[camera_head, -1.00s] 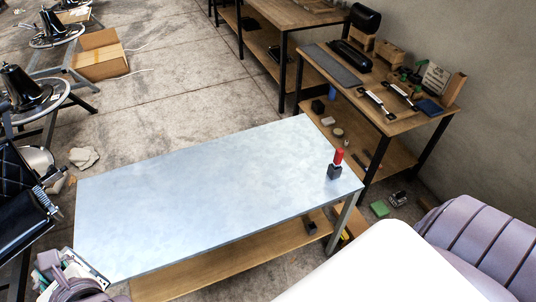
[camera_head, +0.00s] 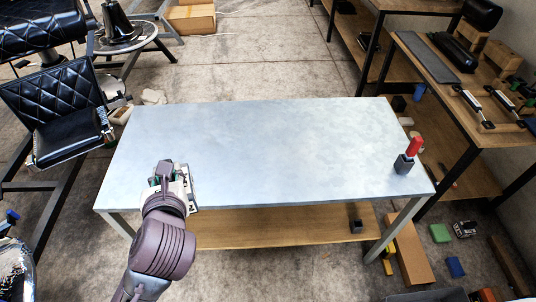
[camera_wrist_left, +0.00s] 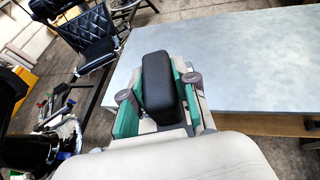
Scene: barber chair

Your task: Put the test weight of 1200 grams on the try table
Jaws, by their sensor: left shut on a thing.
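My left gripper (camera_head: 172,178) is at the near left edge of the grey-topped table (camera_head: 275,150), seen from above in the head view. In the left wrist view my left gripper (camera_wrist_left: 160,88) has its green-padded fingers shut on a black rounded block (camera_wrist_left: 157,82). I see no marking on the block that gives its weight. The tabletop (camera_wrist_left: 240,60) lies beyond and to the right of the block there; I cannot tell if the block touches it. My right gripper is not in view.
A dark block with a red top (camera_head: 406,158) stands at the tabletop's right end; the rest of the top is clear. A wooden shelf (camera_head: 270,228) is below. Black padded chair parts (camera_head: 60,105) are at left, a workbench (camera_head: 500,90) at right.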

